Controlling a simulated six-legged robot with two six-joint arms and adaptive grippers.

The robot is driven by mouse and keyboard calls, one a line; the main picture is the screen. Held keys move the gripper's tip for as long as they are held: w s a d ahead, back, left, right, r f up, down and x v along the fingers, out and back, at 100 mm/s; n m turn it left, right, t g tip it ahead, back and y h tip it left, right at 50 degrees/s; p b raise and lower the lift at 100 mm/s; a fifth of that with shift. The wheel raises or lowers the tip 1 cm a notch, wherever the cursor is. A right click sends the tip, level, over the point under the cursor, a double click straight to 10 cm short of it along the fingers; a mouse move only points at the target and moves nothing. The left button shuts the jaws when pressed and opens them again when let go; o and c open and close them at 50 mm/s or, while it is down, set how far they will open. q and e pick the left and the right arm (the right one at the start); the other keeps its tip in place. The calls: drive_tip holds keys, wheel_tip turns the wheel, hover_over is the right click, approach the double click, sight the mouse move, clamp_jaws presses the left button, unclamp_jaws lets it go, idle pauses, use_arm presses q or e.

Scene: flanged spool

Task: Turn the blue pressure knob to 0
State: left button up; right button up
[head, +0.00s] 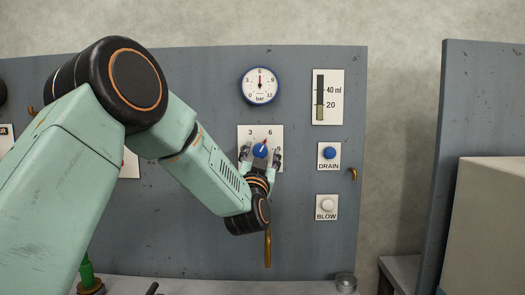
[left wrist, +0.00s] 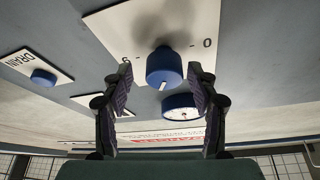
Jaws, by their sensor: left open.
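The blue pressure knob (head: 260,150) sits on a white plate (head: 246,131) marked 3 and 6 along its top, with lower marks partly hidden by my fingers. My left gripper (head: 261,157) is open, with one finger on each side of the knob. In the left wrist view the knob (left wrist: 164,66) stands between the two open fingers, with a visible gap on both sides. A 0 shows on the plate there. My right gripper is not in view.
A round bar gauge (head: 260,85) above the knob has its needle near 6. To the right are a level gauge (head: 327,97), a blue DRAIN button (head: 329,153) and a white BLOW button (head: 327,206). A brass hook (head: 353,174) juts out at the panel's right edge.

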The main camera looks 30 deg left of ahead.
use_arm(q)
drive_tip(key=shift+w+a+r, duration=0.1)
drive_tip(key=shift+w+a, duration=0.2)
drive_tip(key=shift+a, duration=0.1)
drive_tip(key=shift+a+r, duration=0.25)
drive_tip(key=shift+w+d, duration=0.2)
drive_tip(key=shift+d, duration=0.15)
drive_tip(key=shift+w, duration=0.15)
drive_tip(key=shift+a, duration=0.3)
drive_tip(key=c, duration=0.5)
drive_tip(key=shift+d, duration=0.2)
drive_tip(key=c, duration=0.4)
drive_tip(key=shift+a, duration=0.1)
drive_tip(key=shift+c, duration=1.4)
